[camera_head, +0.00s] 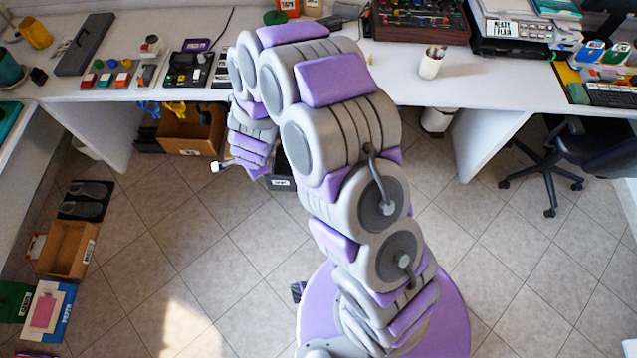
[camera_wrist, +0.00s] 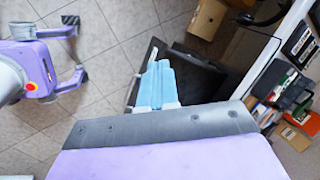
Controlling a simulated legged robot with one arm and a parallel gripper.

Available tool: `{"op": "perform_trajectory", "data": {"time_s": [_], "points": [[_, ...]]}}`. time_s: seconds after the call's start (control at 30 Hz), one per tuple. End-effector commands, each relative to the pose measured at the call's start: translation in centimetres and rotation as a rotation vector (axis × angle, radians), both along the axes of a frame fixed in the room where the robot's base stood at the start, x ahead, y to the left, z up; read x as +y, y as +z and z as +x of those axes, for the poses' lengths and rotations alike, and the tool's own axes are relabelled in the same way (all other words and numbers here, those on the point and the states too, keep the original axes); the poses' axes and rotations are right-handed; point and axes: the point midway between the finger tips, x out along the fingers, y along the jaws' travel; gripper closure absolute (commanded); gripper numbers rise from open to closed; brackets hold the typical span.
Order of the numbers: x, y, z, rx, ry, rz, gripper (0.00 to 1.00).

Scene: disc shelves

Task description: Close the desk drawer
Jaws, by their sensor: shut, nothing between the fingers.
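The white desk (camera_head: 425,88) spans the back of the head view. A dark drawer (camera_head: 281,183) with a small white label sticks out below the desk, mostly hidden behind my arm. In the wrist view, a dark, open-topped shape that looks like the drawer (camera_wrist: 205,78) lies beyond my fingers and stands out from the white desk edge. My gripper (camera_wrist: 158,72) shows there as light blue fingers, shut and empty, overlapping the drawer's near left side. I cannot tell whether they touch it.
A cardboard box (camera_head: 190,130) stands under the desk, left of the drawer. An office chair (camera_head: 575,150) is at the right. Another open cardboard box (camera_head: 66,250) and slippers (camera_head: 85,200) lie at the left. The tiled floor (camera_head: 235,250) is clear in front of the desk.

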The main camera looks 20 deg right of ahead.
Motion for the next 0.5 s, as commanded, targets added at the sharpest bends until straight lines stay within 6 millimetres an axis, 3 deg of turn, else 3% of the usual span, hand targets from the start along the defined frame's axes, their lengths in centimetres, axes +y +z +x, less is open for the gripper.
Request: {"op": "perform_trajectory", "data": {"time_s": [0.03, 0.27, 0.5], "points": [[-0.3, -1.5, -0.1, 0.004, -0.039, -0.021, 1.00], [-2.9, -6.8, -0.1, -0.011, -0.221, -0.120, 1.00], [-7.0, -11.7, -1.4, -0.043, -0.394, -0.254, 1.00]]}}
